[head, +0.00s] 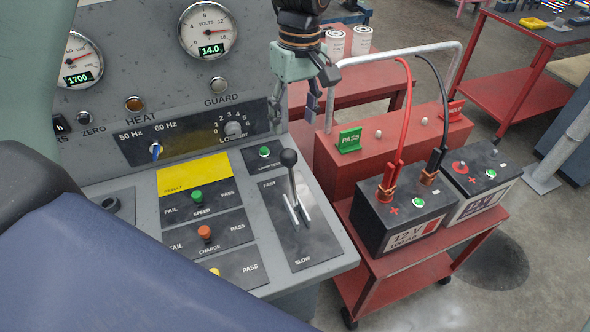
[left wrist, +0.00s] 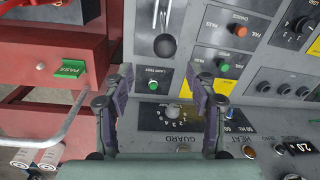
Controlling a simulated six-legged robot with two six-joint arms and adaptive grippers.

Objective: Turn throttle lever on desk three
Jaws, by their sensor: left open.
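The throttle lever (head: 291,180) is a metal lever with a black ball knob, standing in a slotted black plate marked FAST at the far end and SLOW at the near end. Its knob is toward the FAST end. In the left wrist view the lever's black knob (left wrist: 165,45) shows beyond the fingertips. My left gripper (head: 301,108) is open and empty, above the console's far right edge, beyond the lever and apart from it. Its two fingers (left wrist: 160,78) frame the green lamp test button (left wrist: 152,85) in the wrist view. My right gripper is not in view.
Green, orange and yellow buttons sit left of the lever, with a dial panel (head: 205,130) behind. A red cart (head: 385,270) with two batteries and a red box with PASS and HOLD flags stands close to the right.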

